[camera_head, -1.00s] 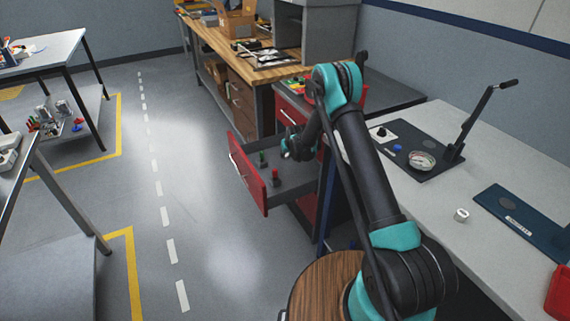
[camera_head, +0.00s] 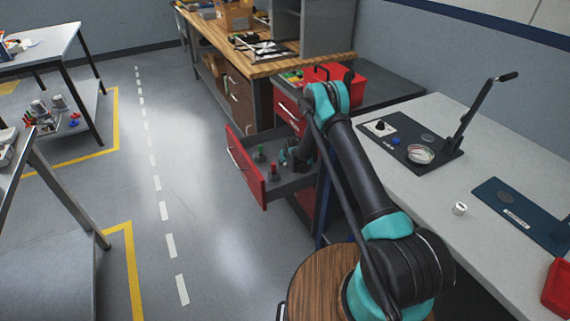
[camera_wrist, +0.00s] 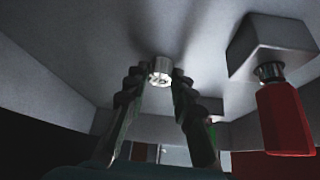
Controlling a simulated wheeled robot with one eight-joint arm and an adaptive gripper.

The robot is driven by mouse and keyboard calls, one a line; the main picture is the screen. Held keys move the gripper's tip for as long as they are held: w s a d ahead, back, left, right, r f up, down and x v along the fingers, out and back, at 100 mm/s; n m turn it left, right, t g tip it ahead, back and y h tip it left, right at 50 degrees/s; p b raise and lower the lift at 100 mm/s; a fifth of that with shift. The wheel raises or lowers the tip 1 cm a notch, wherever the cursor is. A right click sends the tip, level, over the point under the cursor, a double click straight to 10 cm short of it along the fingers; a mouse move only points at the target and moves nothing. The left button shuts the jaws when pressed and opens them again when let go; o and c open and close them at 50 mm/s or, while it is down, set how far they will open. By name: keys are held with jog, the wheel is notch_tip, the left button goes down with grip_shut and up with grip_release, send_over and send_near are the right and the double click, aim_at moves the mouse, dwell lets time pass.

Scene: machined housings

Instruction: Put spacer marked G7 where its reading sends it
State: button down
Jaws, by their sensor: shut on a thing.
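My gripper (camera_wrist: 159,85) is down inside the open red-fronted drawer (camera_head: 246,168). Its fingers are shut on a small silver cylinder (camera_wrist: 160,69), which shows at the fingertips; I cannot read a mark on it. A red-handled tool (camera_wrist: 285,115) with a grey block base stands right of the gripper in the wrist view. In the head view the red-handled tool (camera_head: 274,170) and a green-handled tool (camera_head: 261,153) stand in the drawer. A small white cylinder (camera_head: 460,209) with a dark spot sits on the grey bench.
A black plate (camera_head: 437,166) with a lever press and a round dial (camera_head: 420,154) lies on the bench (camera_head: 400,190). A dark blue labelled plate (camera_head: 515,212) lies to the right. A red bin (camera_head: 345,87) stands behind my arm. The floor left of the drawer is clear.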

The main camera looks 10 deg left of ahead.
jog(key=shift+f, duration=0.15)
jog(key=c, duration=1.3)
grip_release()
jog(key=v, duration=1.2)
